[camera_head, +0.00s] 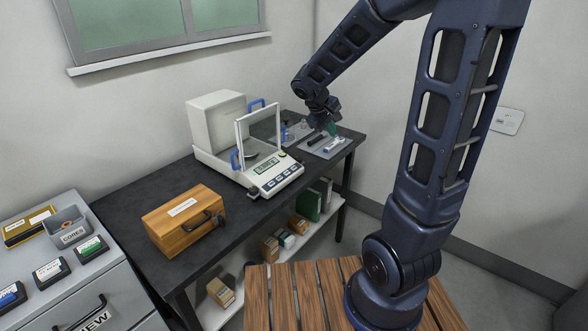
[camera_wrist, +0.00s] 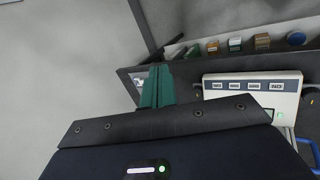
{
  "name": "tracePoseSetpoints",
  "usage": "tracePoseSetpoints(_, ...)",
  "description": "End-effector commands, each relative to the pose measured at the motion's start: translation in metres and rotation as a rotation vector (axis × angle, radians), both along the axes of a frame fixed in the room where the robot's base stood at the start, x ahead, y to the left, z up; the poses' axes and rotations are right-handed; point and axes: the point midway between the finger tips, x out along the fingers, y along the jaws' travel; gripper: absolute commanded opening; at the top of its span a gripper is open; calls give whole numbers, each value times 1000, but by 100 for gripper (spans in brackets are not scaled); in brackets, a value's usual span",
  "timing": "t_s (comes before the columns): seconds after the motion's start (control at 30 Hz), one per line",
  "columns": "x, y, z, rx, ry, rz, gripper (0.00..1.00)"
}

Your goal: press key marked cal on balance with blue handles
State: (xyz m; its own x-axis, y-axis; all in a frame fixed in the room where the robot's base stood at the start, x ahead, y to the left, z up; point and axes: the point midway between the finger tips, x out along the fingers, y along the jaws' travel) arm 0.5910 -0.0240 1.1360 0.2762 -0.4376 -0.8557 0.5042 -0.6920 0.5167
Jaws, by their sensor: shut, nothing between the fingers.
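The key row also shows in the wrist view (camera_wrist: 245,86), but the labels are too small to read for sure. My gripper (camera_head: 330,129) is beyond the balance's right end, above a grey tray, apart from the keys. Its green fingers (camera_wrist: 157,86) are shut and empty.
A grey tray (camera_head: 345,146) with small tools lies at the table's right end. A wooden box (camera_head: 176,228) with a handle stands left of the balance. A shelf below holds boxes and binders (camera_head: 314,204). A grey cabinet (camera_head: 110,290) stands at left.

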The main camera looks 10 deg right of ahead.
Motion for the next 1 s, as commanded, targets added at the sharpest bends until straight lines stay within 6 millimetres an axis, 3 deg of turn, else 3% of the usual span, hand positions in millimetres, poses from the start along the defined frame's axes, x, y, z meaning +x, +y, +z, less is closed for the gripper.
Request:
tracePoseSetpoints(0.5,68,71,-71,-194,45,265,0)
tracePoseSetpoints(0.7,81,90,-90,-237,51,332,0)
tracePoseSetpoints(1.0,85,96,-96,-250,53,355,0)
